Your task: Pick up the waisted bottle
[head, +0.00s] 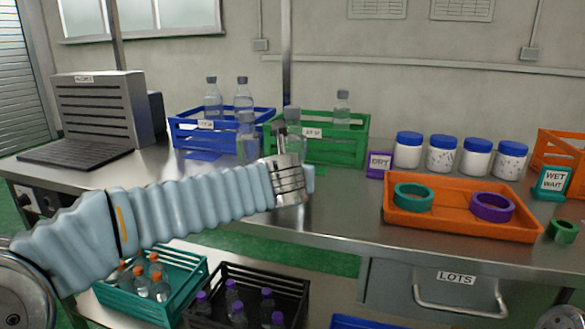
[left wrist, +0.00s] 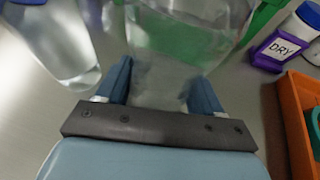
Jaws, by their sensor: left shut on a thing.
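My left gripper (left wrist: 160,88) is shut on a clear bottle (left wrist: 185,30), with one blue finger on each side of it in the left wrist view. The bottle narrows toward the fingers, as a waisted bottle does. In the head view this bottle (head: 292,118) is upright in front of the green crate, its lower part hidden behind my left wrist. I cannot tell whether its base touches the table. A second clear bottle (head: 247,140) stands to its left, and it also shows in the left wrist view (left wrist: 58,40). My right gripper is not in view.
Behind are a blue crate (head: 180,134) and a green crate (head: 345,150) with bottles. To the right are a purple DRY sign (head: 379,165), several blue-lidded jars (head: 408,152) and an orange tray (head: 460,224) with two rings. Steel table (head: 345,208) is bare left of the tray.

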